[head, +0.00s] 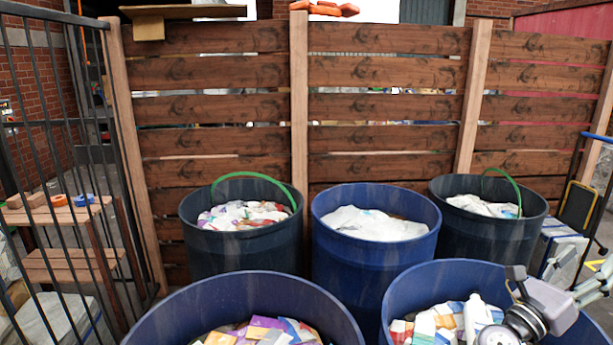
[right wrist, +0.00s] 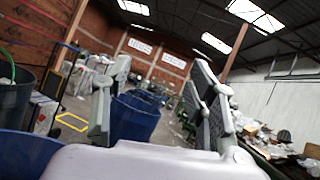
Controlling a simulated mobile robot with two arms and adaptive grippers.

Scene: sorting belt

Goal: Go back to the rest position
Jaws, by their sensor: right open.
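My right gripper (head: 588,272) is at the right edge of the head view, beyond the rim of the front right blue bin (head: 398,285), with its fingers pointing right. In the right wrist view my right gripper (right wrist: 160,85) has its two grey fingers wide apart and nothing between them. A blue bin farther off shows through the gap. My left gripper is in neither view.
Several large bins stand before a wooden slat fence (head: 385,75): a front left blue bin (head: 170,318), a middle blue bin (head: 345,250), and two dark bins (head: 225,255) (head: 535,232). They hold mixed waste. A barred metal fence (head: 75,150) is at left.

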